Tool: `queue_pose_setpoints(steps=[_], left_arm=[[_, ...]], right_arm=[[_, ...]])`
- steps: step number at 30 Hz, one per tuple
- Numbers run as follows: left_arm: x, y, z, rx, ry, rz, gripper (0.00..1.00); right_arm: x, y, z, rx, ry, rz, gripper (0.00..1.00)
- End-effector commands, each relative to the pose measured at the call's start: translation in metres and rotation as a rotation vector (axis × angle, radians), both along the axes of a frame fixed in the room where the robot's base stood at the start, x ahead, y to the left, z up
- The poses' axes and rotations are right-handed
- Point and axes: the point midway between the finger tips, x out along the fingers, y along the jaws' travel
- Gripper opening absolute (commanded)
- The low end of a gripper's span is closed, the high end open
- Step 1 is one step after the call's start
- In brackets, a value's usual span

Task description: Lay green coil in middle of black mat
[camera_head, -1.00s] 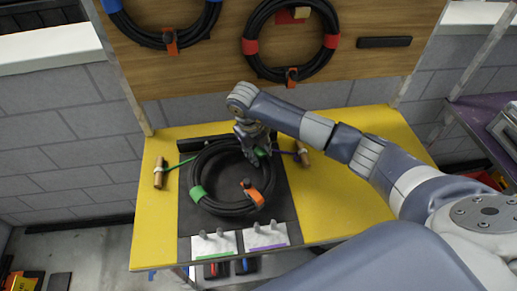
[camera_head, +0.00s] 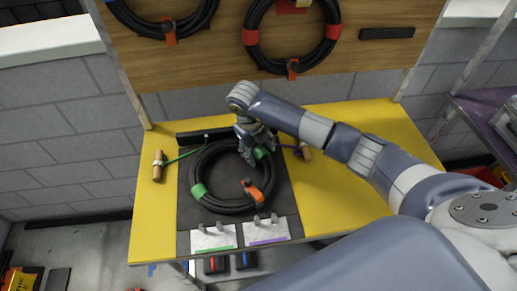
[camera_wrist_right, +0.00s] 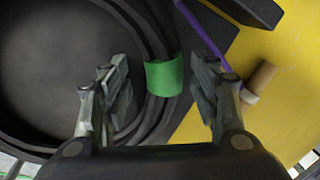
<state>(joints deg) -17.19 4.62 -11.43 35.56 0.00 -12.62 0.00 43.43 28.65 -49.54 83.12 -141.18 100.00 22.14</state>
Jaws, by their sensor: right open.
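The green coil (camera_head: 197,167) is a black cable loop with green bands and an orange clip. It lies flat on the black mat (camera_head: 285,186) on the yellow table. My right gripper (camera_head: 254,158) is at the coil's upper right, by one green band. In the right wrist view, the open fingers of the right gripper (camera_wrist_right: 160,95) stand on either side of the coil's green band (camera_wrist_right: 164,75), with gaps between them and the band. My left gripper is not in view.
A wooden handle (camera_head: 158,165) with a green cord lies at the mat's left, another (camera_head: 305,151) with a purple cord at its right. White cards (camera_head: 214,238) with grey pegs are at the front. A pegboard (camera_head: 220,50) with hanging coils stands behind.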

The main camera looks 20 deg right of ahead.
Motion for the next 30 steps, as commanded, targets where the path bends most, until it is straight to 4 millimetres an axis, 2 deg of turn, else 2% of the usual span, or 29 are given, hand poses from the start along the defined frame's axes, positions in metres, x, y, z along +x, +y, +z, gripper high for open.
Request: queue_pose_setpoints(steps=[3,7,15,21,25,30], left_arm=[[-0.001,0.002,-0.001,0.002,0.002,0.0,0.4],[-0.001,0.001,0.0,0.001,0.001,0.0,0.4],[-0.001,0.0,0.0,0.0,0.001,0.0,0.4],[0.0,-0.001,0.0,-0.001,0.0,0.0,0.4],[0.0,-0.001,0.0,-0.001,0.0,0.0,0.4],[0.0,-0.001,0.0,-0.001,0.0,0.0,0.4]], right_arm=[[-0.002,-0.001,-0.001,-0.004,0.004,0.0,0.56],[-0.001,0.002,0.013,-0.003,0.001,0.002,0.56],[-0.002,0.013,0.069,-0.001,-0.004,0.002,0.56],[-0.005,0.019,0.103,-0.001,-0.002,0.001,0.56],[-0.005,0.021,0.114,-0.001,-0.001,0.0,0.56],[-0.006,0.022,0.118,0.0,0.001,0.001,0.56]])
